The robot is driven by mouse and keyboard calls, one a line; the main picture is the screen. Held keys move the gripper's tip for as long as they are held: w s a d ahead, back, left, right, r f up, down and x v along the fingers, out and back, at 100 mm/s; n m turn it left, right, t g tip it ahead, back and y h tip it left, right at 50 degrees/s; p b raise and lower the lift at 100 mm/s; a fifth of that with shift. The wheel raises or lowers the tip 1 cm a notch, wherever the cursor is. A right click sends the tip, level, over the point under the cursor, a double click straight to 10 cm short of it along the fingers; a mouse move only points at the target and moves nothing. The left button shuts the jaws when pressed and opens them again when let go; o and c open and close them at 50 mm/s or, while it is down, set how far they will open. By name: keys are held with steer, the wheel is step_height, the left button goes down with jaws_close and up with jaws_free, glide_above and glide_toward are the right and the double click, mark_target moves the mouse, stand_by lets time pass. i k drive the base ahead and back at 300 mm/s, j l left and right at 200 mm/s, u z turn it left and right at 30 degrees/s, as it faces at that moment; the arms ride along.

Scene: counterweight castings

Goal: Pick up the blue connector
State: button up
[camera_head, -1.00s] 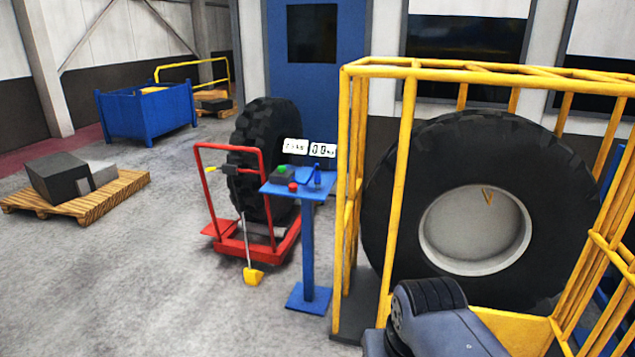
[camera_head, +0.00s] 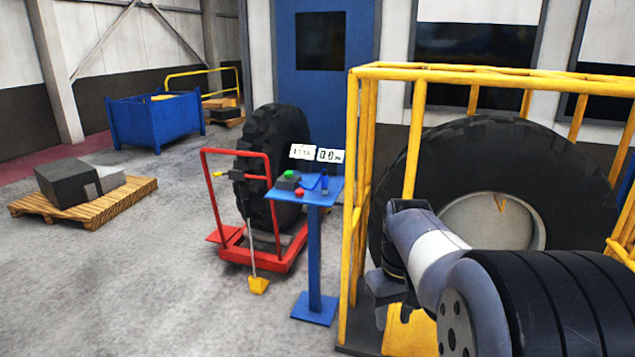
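A small blue upright piece (camera_head: 325,184), which looks like the blue connector, stands on the blue pedestal table (camera_head: 308,197) near its right edge. It is too small to make out its shape well. My arm reaches in from the lower right, in front of the yellow cage. Its end, my gripper (camera_head: 382,300), hangs low beside the cage's left post, to the right of and below the tabletop, apart from the blue piece. The fingers are dark and partly hidden, so their opening does not show.
A green button (camera_head: 289,174) and a red button (camera_head: 300,193) share the tabletop, with white displays (camera_head: 316,153) behind. A red cart (camera_head: 265,255) with a tire stands left. The yellow cage (camera_head: 357,210) with a large tire (camera_head: 455,150) stands right. Open floor lies at left.

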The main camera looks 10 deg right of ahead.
mark_target(324, 177)
steer(key=i, duration=1.75)
steer(key=i+z, duration=0.2)
steer(key=i, duration=0.25)
steer(key=i+j+z, duration=0.15)
steer(key=i, duration=0.3)
steer(key=i+j+z, duration=0.2)
steer(key=i, duration=0.2)
